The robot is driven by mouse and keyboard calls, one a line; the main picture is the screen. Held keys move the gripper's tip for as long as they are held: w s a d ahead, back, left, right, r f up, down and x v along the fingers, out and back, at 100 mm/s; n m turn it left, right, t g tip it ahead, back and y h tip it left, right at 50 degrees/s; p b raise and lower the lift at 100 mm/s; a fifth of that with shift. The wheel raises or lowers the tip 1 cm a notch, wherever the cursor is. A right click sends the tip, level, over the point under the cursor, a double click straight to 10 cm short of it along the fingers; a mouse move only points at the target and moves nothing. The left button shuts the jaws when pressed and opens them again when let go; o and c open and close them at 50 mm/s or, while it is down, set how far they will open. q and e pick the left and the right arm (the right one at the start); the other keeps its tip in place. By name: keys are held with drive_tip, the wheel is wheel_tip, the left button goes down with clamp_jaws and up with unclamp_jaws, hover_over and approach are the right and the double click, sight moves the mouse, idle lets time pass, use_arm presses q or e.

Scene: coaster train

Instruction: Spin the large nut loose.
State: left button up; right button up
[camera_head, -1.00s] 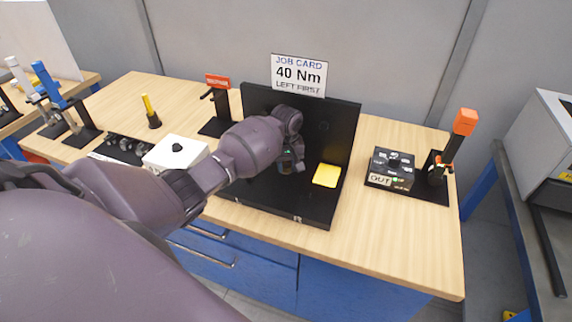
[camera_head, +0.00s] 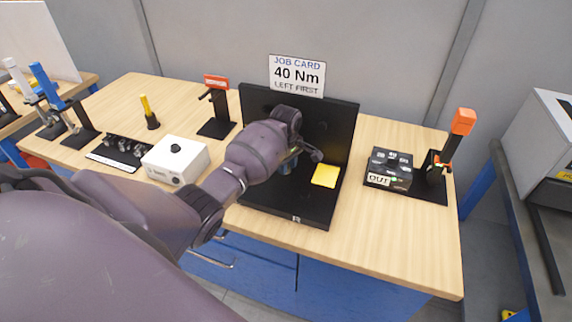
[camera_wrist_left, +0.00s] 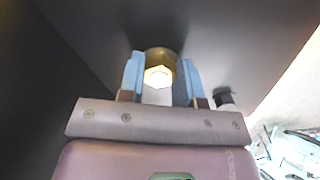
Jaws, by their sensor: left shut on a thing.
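The large nut (camera_wrist_left: 158,76) shows in the left wrist view as a brass-coloured hexagon with a bright face, in front of a darker round part on a dark panel. My left gripper (camera_wrist_left: 161,62) has its two blue fingers on either side of the nut and is shut on it. In the head view my left gripper (camera_head: 288,167) is in front of the black upright panel (camera_head: 335,125), mostly hidden by my wrist. The nut is hidden there. My right gripper is not in view.
A yellow pad (camera_head: 325,175) lies on the black base right of my gripper. A white box (camera_head: 176,160) stands left of my forearm. A black box marked OUT (camera_head: 390,168) and an orange-topped tool (camera_head: 462,122) stand at the right. The wooden front edge is clear.

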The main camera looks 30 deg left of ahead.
use_arm(q)
drive_tip(key=shift+s+f, duration=0.1)
drive_tip(key=shift+f, duration=0.05)
drive_tip(key=o, duration=0.9)
wheel_tip(320, 180, up, 11)
idle(0.4)
